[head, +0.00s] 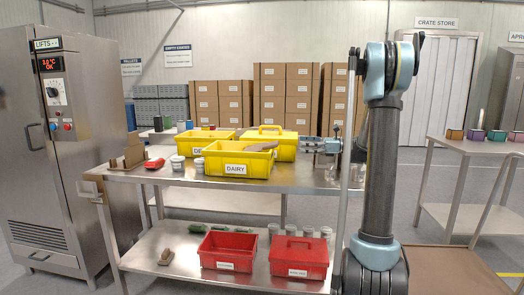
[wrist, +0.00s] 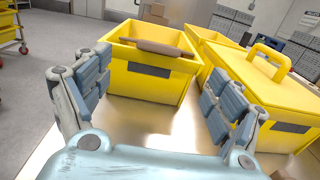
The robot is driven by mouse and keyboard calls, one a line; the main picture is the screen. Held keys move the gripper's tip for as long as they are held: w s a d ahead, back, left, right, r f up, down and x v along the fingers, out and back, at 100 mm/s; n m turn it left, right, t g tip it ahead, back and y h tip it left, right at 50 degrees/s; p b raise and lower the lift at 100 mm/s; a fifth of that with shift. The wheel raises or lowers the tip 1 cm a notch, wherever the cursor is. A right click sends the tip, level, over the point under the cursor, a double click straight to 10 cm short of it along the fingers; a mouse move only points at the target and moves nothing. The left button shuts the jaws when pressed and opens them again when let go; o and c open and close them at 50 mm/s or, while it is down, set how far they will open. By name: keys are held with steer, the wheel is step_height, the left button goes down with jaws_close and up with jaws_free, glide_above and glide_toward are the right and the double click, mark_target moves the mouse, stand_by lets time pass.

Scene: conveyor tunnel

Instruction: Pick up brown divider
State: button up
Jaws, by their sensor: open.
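A brown bar-like piece (head: 262,146) lies across the top of the open yellow crate marked DAIRY (head: 235,170). It also shows in the wrist view as a brown, rounded bar (wrist: 155,47) across the open yellow crate (wrist: 148,82). I cannot tell for sure that this bar is the divider. Another brown upright piece (head: 133,152) stands at the left end of the steel table. My gripper (head: 306,144) is at the right of the yellow crates. In the wrist view its fingers (wrist: 158,66) are spread wide, with nothing between them; the crate with the bar is beyond them.
A lidded yellow crate (head: 271,148) stands behind the DAIRY crate. Red bins (head: 229,248) and jars sit on the lower shelf. White tubs (head: 178,163) stand left of the DAIRY crate. A side table (head: 470,143) at right holds several small coloured pieces.

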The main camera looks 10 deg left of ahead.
steer(key=a, duration=0.9)
steer(key=shift+w+a+f, duration=0.15)
steer(key=shift+w+a, duration=0.1)
steer(key=shift+a, duration=0.15)
steer(key=c, duration=1.2)
steer(key=shift+c, duration=0.2)
step_height(320, 180, up, 10)
steer(key=shift+o, duration=1.2)
steer(key=c, duration=0.6)
